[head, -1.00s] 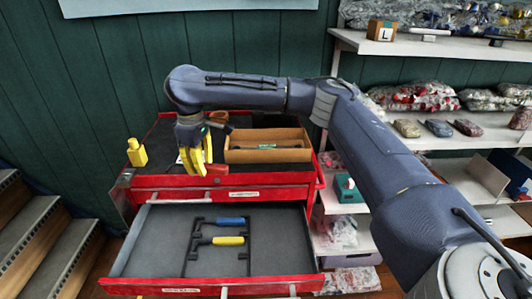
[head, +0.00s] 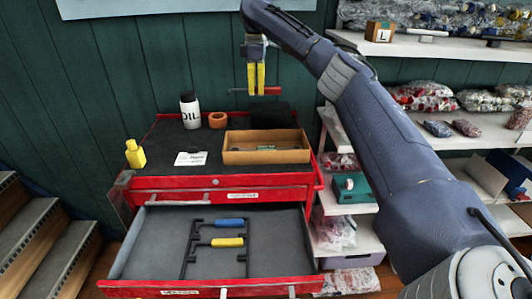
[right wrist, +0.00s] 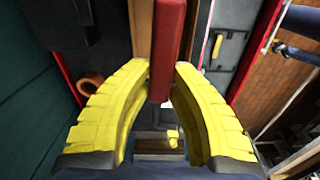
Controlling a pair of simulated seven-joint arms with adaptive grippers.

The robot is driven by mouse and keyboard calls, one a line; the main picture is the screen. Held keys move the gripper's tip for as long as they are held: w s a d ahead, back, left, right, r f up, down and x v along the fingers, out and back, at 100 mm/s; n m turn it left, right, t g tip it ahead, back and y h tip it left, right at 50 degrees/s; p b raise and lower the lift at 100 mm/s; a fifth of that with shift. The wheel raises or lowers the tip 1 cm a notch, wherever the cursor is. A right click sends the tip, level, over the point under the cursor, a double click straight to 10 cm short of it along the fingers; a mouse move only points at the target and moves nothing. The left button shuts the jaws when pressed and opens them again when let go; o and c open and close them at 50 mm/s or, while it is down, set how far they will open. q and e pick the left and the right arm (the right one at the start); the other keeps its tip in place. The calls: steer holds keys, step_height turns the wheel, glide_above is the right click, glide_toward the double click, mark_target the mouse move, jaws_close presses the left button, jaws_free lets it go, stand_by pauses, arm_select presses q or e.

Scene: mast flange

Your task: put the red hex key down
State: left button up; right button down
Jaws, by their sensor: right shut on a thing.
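My right gripper (head: 256,90) is raised above the back of the red tool cart (head: 222,196), its yellow fingers pointing down. It is shut on the red hex key (head: 272,91), which lies about level across the fingertips, clear of any surface. In the right wrist view the key's red handle (right wrist: 167,45) runs between the yellow fingers (right wrist: 165,75). The cart's open drawer (head: 275,262) holds a black rack (head: 191,251) with a blue-handled key (head: 230,221) and a yellow-handled key (head: 228,241). My left gripper is not in view.
On the cart top stand a yellow bottle (head: 135,155), a white oil bottle (head: 190,112), an orange ring (head: 218,120), a dark block (head: 270,115), a white card (head: 191,158) and a wooden tray (head: 285,155). Shelves stand at right. The drawer's right side is clear.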

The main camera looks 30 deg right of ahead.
mark_target(259, 146)
steer(key=shift+s+f+n, duration=0.1)
steer(key=shift+n, duration=0.4)
step_height(259, 146, down, 20)
steer(key=shift+r, duration=0.15)
stand_by(0.3)
steer(key=shift+f, duration=0.35)
steer(key=c, duration=1.3)
jaws_free()
steer(key=shift+r, duration=0.15)
step_height(259, 146, up, 12)
steer(key=shift+r, duration=0.2)
